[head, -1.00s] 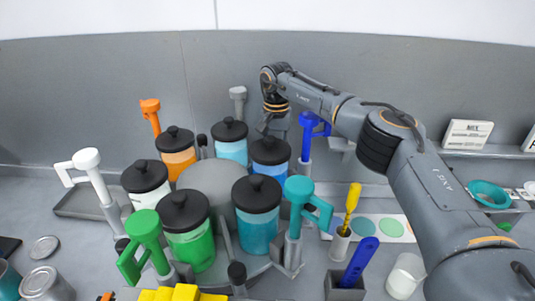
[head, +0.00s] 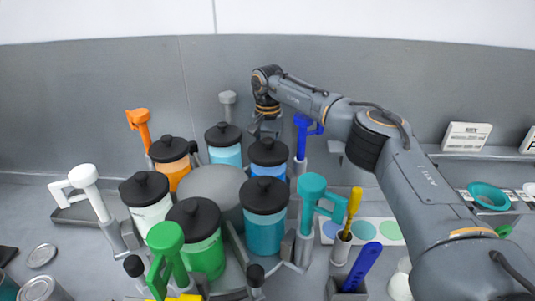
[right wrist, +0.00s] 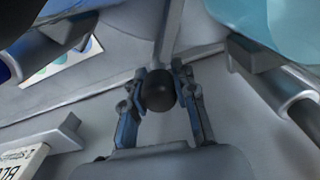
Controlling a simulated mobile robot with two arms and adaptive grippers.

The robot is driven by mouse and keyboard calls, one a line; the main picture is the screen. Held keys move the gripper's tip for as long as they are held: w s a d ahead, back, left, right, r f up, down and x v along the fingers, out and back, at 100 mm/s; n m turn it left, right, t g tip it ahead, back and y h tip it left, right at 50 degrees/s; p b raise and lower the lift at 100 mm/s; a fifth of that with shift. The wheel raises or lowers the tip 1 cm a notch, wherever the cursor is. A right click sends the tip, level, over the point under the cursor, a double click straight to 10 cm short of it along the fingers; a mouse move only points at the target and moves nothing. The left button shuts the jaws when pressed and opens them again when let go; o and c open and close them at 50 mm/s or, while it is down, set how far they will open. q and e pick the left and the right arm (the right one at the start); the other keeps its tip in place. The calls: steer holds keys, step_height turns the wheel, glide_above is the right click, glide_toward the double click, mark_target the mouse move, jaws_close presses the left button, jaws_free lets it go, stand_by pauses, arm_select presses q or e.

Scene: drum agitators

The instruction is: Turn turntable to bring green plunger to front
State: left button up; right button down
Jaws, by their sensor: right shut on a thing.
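The turntable (head: 212,180) has a round grey hub with several black-lidded jars around it. Plungers with coloured T-handles stand outside the jars. The green plunger (head: 165,242) is at the front left, beside the green jar (head: 205,255). The teal plunger (head: 312,188) is at the right front, the white one (head: 84,176) at the left. My right gripper (head: 262,128) reaches over to the back of the turntable. In the right wrist view it is shut on a black ball knob (right wrist: 159,91) at the end of a grey spoke. My left gripper is not in view.
Other black knobs (head: 133,265) stick out at the front. A holder with a blue tool (head: 361,266), a cup with a yellow tool (head: 352,208) and a colour-spot card (head: 391,230) lie close on the right. Cans (head: 42,289) stand at the front left.

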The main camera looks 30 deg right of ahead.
steer(key=c, duration=1.1)
jaws_free()
steer(key=shift+a, duration=0.1)
steer(key=shift+o, duration=0.2)
step_height(320, 180, up, 12)
